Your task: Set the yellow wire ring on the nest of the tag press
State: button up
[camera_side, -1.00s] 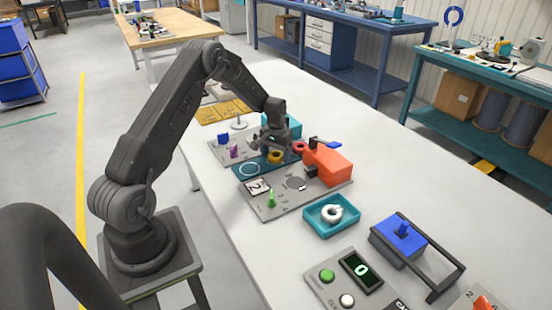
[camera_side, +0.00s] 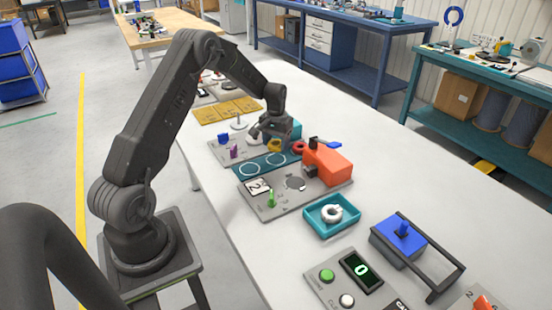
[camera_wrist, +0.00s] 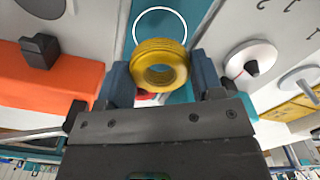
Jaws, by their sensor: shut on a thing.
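The yellow wire ring (camera_wrist: 160,64) is held between the two fingers of my gripper (camera_wrist: 160,75) in the wrist view. In the side view my gripper (camera_side: 276,136) holds the yellow ring (camera_side: 274,145) a little above the teal mat (camera_side: 262,166). The tag press has an orange body (camera_side: 328,163) on a grey base plate. Its round grey nest (camera_side: 295,183) is bare, in front of the orange body. The ring is behind the nest in the side view, apart from it.
The teal mat bears white circle outlines. A red ring (camera_side: 299,147) lies beside the press. A teal tray (camera_side: 332,216) holds a white ring (camera_side: 332,213). A blue-topped fixture (camera_side: 403,236) stands to the right.

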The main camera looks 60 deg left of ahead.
notch_tip(320, 180, up, 3)
jog(key=shift+f, duration=0.1)
jog(key=d, duration=0.8)
jog(key=s+d, duration=0.1)
jog(key=d, duration=0.3)
jog(key=shift+d, duration=0.3)
jog(key=f, duration=0.2)
jog(key=d+f, duration=0.1)
jog(key=f, duration=0.1)
jog(key=shift+f, duration=0.35)
jog(key=shift+f, duration=0.1)
